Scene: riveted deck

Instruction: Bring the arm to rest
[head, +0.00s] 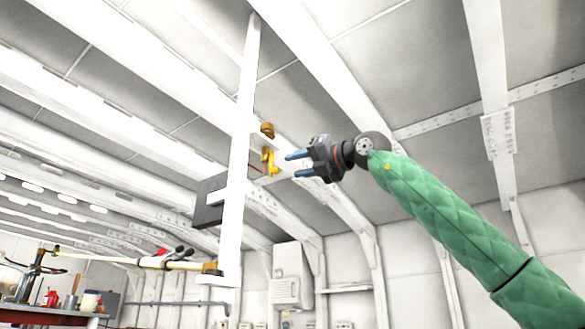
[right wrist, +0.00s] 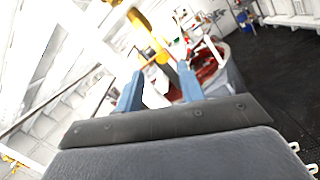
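My right arm, in a green quilted sleeve (head: 450,220), reaches up from the lower right in the head view. My right gripper (head: 297,164) is dark with two blue fingers and points left, high in the air. The fingers stand apart with nothing seen between them. In the right wrist view the two blue fingers of the right gripper (right wrist: 160,90) are also apart, with only background beyond the gap. My left gripper is not in view.
A white upright post (head: 240,150) with a yellow fitting (head: 268,160) stands just left of the gripper. A cluttered bench (head: 50,314) is at the lower left. White ribbed walls and ceiling surround the space. Dark floor (right wrist: 275,80) shows in the right wrist view.

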